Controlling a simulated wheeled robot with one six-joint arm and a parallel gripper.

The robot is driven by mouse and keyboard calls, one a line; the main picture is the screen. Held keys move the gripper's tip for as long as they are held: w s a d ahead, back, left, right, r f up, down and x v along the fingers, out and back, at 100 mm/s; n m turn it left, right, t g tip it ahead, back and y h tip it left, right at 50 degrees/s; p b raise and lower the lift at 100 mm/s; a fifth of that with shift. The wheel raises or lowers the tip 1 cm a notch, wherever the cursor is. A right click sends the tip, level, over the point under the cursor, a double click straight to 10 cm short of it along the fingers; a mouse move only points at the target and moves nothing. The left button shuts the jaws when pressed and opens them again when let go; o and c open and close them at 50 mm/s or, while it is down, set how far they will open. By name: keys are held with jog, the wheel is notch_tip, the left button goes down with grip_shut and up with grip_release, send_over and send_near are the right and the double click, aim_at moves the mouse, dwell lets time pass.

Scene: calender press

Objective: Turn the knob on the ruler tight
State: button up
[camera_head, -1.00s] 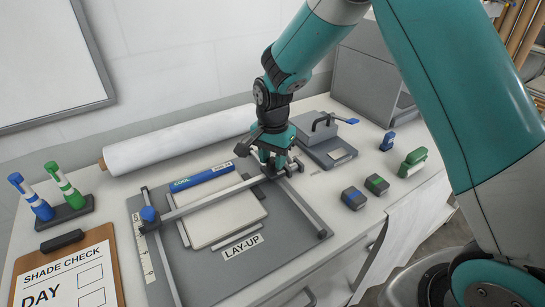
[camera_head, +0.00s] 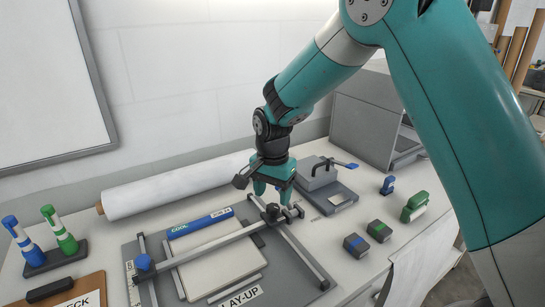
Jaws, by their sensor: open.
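The ruler (camera_head: 212,239) is a grey metal bar lying across the lay-up board between two side rails. A dark knob (camera_head: 272,212) stands at its right end, and a blue knob (camera_head: 143,262) stands at its left end. My gripper (camera_head: 271,197) points down with its teal fingers open, just above and behind the dark knob as seen here. The fingers look empty and apart from the knob, though the exact gap is hard to judge. How tight either knob is cannot be seen.
The grey lay-up board (camera_head: 290,291) holds a pale sheet (camera_head: 225,267) and a blue COOL strip (camera_head: 200,223). A white roll (camera_head: 175,187) lies behind. A small press (camera_head: 325,185) and two small blocks (camera_head: 356,245) stand to the right. Markers (camera_head: 60,230) stand at left.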

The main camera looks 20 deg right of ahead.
aim_at(273, 206)
notch_tip(273, 206, up, 14)
jog(key=b, duration=0.1)
jog(key=shift+f, duration=0.15)
dwell(0.3)
jog(key=s+a+n+y, duration=0.2)
jog(key=s+n, duration=0.6)
jog(key=s, duration=0.6)
jog(key=s+a+f+n+y, duration=0.1)
jog(key=s+a+n+y, duration=0.1)
jog(key=s+n, duration=0.7)
jog(key=s, duration=0.4)
jog(key=shift+s+a+f, duration=0.15)
jog(key=shift+s+a, duration=0.2)
jog(key=shift+s, duration=0.05)
